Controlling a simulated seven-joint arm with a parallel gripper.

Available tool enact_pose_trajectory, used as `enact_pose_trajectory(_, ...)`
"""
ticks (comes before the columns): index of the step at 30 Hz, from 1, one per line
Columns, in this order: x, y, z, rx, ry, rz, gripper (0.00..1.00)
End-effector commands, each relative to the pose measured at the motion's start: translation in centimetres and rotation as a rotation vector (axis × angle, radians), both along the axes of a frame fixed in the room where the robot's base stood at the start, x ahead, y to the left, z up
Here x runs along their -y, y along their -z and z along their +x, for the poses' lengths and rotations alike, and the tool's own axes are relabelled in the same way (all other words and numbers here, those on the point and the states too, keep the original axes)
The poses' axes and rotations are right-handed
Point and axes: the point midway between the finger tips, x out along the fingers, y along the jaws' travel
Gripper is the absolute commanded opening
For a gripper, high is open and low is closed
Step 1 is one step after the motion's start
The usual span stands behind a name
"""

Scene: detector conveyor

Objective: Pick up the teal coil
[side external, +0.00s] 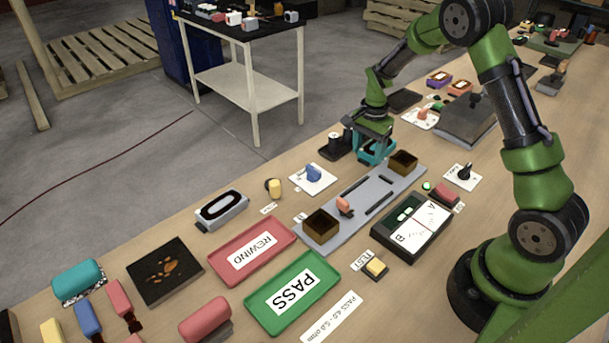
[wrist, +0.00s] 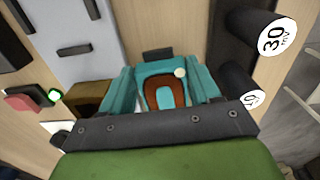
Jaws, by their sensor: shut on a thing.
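The teal coil (side external: 372,155) is at the far end of the grey fixture plate, between the jaws of my gripper (side external: 374,140). In the wrist view the teal coil (wrist: 165,72) shows a rounded teal rim, a brown inner ring and a pale dot near its upper right. My gripper (wrist: 164,88) is shut on it, one finger on either side. The fingers and the gripper body hide parts of the coil. Whether it touches the surface below cannot be told.
Brown open boxes stand on the grey plate (side external: 350,218), one beside the coil (side external: 403,163). Black cylinders (wrist: 240,82) stand close by on the right in the wrist view. A red REWIND tray (side external: 290,232), green PASS tray (side external: 326,270) and black meter (side external: 390,244) lie nearer.

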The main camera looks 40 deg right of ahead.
Motion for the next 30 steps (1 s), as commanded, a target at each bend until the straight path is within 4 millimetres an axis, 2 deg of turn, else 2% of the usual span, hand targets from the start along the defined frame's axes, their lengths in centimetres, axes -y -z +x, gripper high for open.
enact_pose_trajectory(1, 0.0, 0.0, 0.0, 0.0, 0.0, 0.0, 0.27)
enact_pose_trajectory(3, 0.0, -0.1, 0.1, 0.002, 0.0, -0.001, 0.2)
enact_pose_trajectory(11, 0.0, -0.5, 0.1, 0.003, 0.0, -0.001, 0.2)
enact_pose_trajectory(14, 0.0, -1.9, 0.2, 0.006, 0.0, -0.001, 0.2)
enact_pose_trajectory(21, 0.0, -6.8, 0.2, 0.007, -0.002, -0.002, 0.2)
enact_pose_trajectory(25, 0.0, -8.8, 0.1, 0.005, -0.002, -0.002, 0.2)
enact_pose_trajectory(28, -1.0, -10.0, 0.4, 0.012, -0.023, -0.001, 0.2)
enact_pose_trajectory(30, -2.5, -10.9, 0.6, 0.019, -0.056, 0.002, 0.2)
